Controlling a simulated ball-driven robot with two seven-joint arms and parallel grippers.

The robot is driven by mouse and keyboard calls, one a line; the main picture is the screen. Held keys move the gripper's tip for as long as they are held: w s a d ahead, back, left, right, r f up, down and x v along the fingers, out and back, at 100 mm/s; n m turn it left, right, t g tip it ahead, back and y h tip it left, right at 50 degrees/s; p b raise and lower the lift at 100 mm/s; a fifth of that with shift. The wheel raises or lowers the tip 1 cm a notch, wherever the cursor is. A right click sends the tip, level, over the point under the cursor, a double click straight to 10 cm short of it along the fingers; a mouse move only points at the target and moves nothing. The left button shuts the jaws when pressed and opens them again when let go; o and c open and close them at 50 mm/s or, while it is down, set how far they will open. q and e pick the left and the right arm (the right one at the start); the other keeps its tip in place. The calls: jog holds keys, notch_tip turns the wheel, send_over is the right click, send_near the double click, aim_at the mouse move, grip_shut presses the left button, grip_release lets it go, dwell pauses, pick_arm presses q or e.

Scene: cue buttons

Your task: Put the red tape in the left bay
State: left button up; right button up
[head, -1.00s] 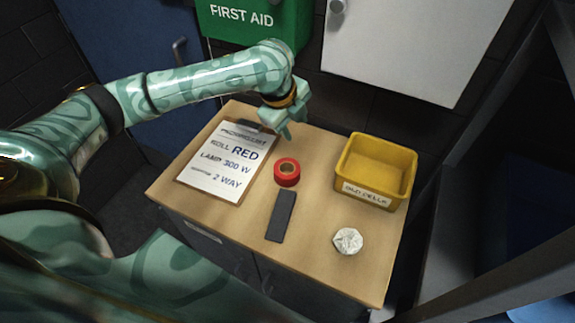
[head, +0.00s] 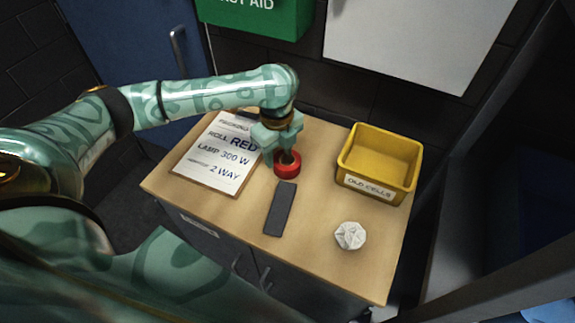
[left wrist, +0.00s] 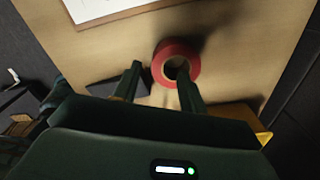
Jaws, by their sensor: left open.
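The red tape (head: 288,168) is a ring lying flat on the wooden cabinet top; it also shows in the left wrist view (left wrist: 165,54). My left gripper (head: 279,160) is open and low over the tape, pointing down. In the left wrist view one finger of the gripper (left wrist: 160,80) reaches over the tape's hole and the other is beside the ring. I cannot tell whether either finger touches it. No bay shows in these frames. My right gripper is not in view.
A yellow bin (head: 352,182) labelled "OLD CELLS" stands at the right. A clipboard (head: 216,155) lies at the left, a dark flat block (head: 280,209) in front of the tape, and a crumpled white ball (head: 350,236) at the front right.

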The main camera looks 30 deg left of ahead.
aim_at(279, 165)
pick_arm(q)
notch_tip(279, 165, down, 5)
jog(key=shift+s+d+f+b, duration=0.1)
jog(key=shift+b, duration=1)
jog(key=shift+r, duration=0.2)
grip_shut()
